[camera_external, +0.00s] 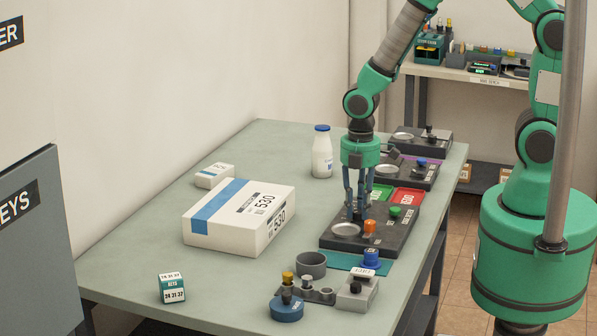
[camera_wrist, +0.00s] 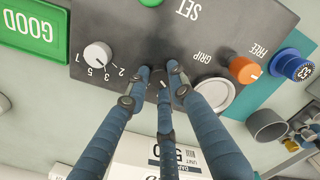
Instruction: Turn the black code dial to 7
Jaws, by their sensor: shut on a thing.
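The dark control panel (camera_external: 345,243) lies near the right edge of the table. In the wrist view, the panel (camera_wrist: 225,30) carries a SET label, a light grey knob with small numbers, an orange knob (camera_wrist: 244,70) and a round metal disc (camera_wrist: 213,94). My gripper (camera_external: 355,212) points down onto the panel. In the wrist view, my blue fingers (camera_wrist: 158,80) are shut around the black dial (camera_wrist: 157,87) between the light grey knob and the disc. The fingers cover most of the dial, so I cannot read its setting.
A white carton (camera_external: 215,225) marked 530 lies left of the panel. A white bottle (camera_external: 322,155) stands behind it. Green and red trays (camera_external: 405,196) sit behind the panel. A grey cup (camera_external: 311,264), a blue knob (camera_external: 371,258) and small fixtures stand in front. The table's left side is mostly clear.

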